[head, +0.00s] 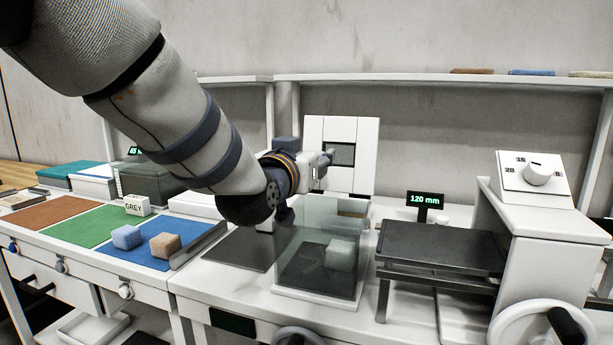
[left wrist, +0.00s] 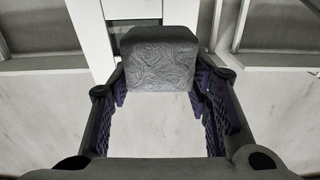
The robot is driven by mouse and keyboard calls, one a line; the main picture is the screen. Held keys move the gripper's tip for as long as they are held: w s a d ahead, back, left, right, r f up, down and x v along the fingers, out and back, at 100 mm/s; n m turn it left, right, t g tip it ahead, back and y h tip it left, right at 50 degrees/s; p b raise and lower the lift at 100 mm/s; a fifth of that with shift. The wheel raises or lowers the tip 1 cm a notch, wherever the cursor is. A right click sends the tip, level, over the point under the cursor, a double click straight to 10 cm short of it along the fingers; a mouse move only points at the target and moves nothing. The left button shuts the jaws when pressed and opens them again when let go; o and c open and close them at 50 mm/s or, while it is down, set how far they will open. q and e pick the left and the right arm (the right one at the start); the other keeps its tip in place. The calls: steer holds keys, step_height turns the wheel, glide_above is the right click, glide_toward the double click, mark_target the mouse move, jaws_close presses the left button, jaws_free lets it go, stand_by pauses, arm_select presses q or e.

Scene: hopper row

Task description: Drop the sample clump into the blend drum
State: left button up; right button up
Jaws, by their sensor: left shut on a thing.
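My left arm reaches in from the left in the head view. In the left wrist view my left gripper (left wrist: 161,85) is shut on a grey, rough-textured clump (left wrist: 158,60), with a finger on each side. In the head view I cannot make out the held clump clearly. Nothing in view can be surely told as the blend drum. My right gripper is not in view.
A clear-walled box (head: 290,240) with a pale grey block (head: 340,253) stands below the gripper. A blue block (head: 127,237) and a brown block (head: 165,245) lie on a blue mat (head: 128,256). A dark raised platform (head: 440,247) and a dial box (head: 530,180) are at right.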

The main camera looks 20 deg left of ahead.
arm_select(q)
steer(key=shift+r, duration=0.2)
steer(key=shift+s+r, duration=0.2)
steer(key=shift+s, duration=0.4)
step_height(320, 180, down, 6)
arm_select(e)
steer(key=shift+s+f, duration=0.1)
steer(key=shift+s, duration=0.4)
arm_select(q)
steer(key=shift+w, duration=0.1)
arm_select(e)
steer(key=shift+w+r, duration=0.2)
arm_select(q)
steer(key=shift+f, duration=0.1)
